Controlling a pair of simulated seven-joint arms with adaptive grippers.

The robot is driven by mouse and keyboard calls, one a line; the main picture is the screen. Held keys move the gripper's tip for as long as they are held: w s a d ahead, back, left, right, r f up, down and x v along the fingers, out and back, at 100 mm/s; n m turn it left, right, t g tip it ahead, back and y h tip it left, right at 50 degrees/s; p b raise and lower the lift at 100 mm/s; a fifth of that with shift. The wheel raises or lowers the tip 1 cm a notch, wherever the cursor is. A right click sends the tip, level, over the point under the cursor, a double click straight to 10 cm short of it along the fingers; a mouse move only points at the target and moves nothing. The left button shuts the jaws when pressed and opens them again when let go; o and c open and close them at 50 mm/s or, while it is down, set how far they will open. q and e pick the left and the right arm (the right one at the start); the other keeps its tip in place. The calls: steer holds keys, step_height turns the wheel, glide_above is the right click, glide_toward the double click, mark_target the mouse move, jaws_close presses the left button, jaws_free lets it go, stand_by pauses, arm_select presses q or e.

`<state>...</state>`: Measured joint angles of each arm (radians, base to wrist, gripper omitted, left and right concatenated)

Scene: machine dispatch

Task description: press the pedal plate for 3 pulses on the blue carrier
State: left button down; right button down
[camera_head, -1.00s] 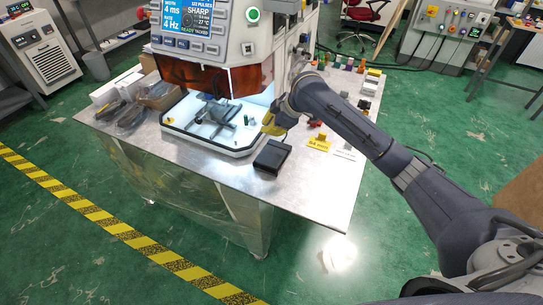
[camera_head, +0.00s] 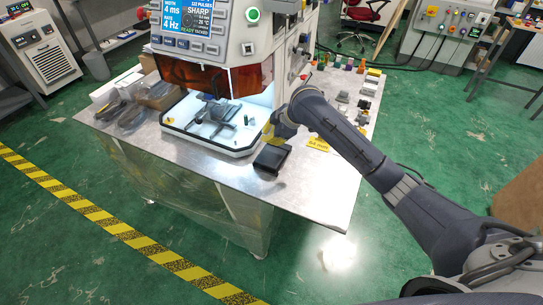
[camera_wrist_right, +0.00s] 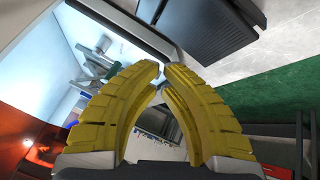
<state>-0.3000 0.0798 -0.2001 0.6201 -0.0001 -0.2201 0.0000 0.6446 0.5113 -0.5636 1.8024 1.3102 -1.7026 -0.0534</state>
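The black pedal plate (camera_head: 271,159) lies at the front of the metal table, beside the machine's white base. In the right wrist view its ribbed dark top (camera_wrist_right: 215,30) fills the upper right. My right gripper (camera_head: 272,135) is just behind and above the pedal plate in the head view, apparently not touching it. Its yellow fingers (camera_wrist_right: 162,68) have their tips close together with nothing seen between them. I cannot make out a blue carrier; the machine's lit work area (camera_head: 212,122) holds a grey fixture and small green parts. My left gripper is not in view.
The machine's control panel (camera_head: 190,25) shows 4 ms, 4 Hz, SHARP and READY. A yellow card (camera_head: 318,144) lies right of the pedal plate, with several small parts beyond. Dark packets (camera_head: 130,118) lie at the table's left. The front right tabletop is clear.

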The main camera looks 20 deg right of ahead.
mark_target(265, 152)
steer(key=shift+s+a+f, duration=0.15)
steer(key=shift+f, duration=2)
steer(key=shift+s+f, duration=0.15)
steer(key=shift+f, duration=1.1)
stand_by(1.2)
steer(key=shift+r, duration=1.2)
steer(key=shift+r, duration=0.15)
steer(key=shift+w+d+r, duration=0.1)
steer(key=shift+w+r, duration=0.05)
steer(key=shift+r, duration=1.05)
steer(key=shift+w+d+r, duration=0.1)
steer(key=shift+w+r, duration=0.05)
steer(key=shift+r, duration=1)
